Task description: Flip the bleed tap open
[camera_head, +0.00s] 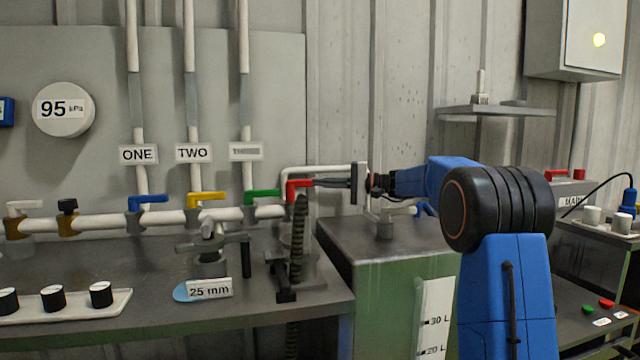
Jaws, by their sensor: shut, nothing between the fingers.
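A row of taps sits along the white pipe. The red lever (298,188) is at its right end, its handle lying roughly level. To its left are a green lever (262,196), a yellow lever (207,198) and a blue lever (147,202). A black-topped valve (67,206) and a white-handled tap (23,206) are at the far left. No label names the bleed tap. My gripper (318,182) points left, shut and empty, its tips at the right end of the red lever. I cannot tell if they touch.
A dark ribbed hose (299,240) hangs below the red lever. A bench (150,300) with a clamp fitting (211,252) stands in front of the pipes. A green tank (390,290) is at the right. A shelf (495,110) is on the wall.

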